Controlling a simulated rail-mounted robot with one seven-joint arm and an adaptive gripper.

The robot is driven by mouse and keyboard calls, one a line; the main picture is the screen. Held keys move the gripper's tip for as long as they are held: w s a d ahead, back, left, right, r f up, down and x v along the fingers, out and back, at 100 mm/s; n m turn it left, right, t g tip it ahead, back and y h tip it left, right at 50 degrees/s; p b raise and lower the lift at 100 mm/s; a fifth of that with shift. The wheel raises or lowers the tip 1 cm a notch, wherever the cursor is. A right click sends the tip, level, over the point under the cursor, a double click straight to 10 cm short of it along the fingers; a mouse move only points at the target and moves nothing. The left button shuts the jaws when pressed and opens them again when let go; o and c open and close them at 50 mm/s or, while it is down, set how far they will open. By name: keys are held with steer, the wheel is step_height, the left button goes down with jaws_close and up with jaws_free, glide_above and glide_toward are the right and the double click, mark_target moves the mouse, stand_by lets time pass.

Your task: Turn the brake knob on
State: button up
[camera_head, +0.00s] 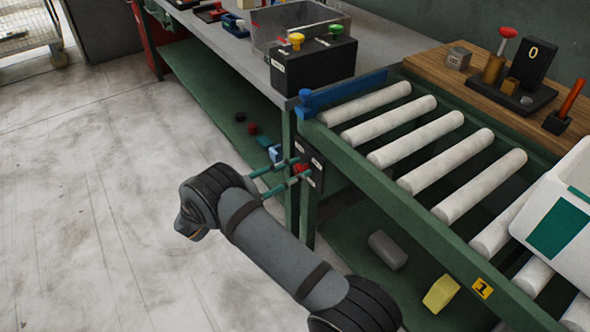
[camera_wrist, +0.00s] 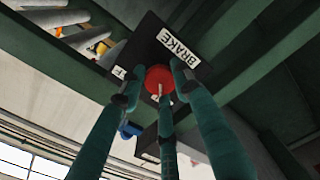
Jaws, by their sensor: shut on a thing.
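The brake knob is a round red knob (camera_wrist: 159,78) on a dark panel (camera_wrist: 150,35) with a white label reading BRAKE. A second label at the panel's left edge is partly hidden, with an F visible. The red knob (camera_head: 300,168) also shows in the head view, on the dark panel (camera_head: 318,172) fixed at the green frame's leg. My gripper (camera_head: 299,169), with teal fingers, reaches the panel from the lower left. In the wrist view its fingers surround the knob and are shut on it. A thin pale mark shows on the knob's lower part.
A roller conveyor (camera_head: 430,130) runs above and right of the panel. A white bin (camera_head: 560,200) stands on its rollers. A black box with yellow and green buttons (camera_head: 312,66) sits on the bench. A small blue object (camera_head: 276,153) is close beside my fingers. Floor at left is clear.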

steer(key=shift+s+f+n, duration=0.1)
steer(key=shift+s+n, duration=0.1)
steer(key=shift+n, duration=0.5)
steer(key=shift+d, duration=0.1)
steer(key=o, duration=1.1)
steer(key=shift+o, duration=0.2)
steer(key=shift+w, duration=0.1)
steer(key=v, duration=1.2)
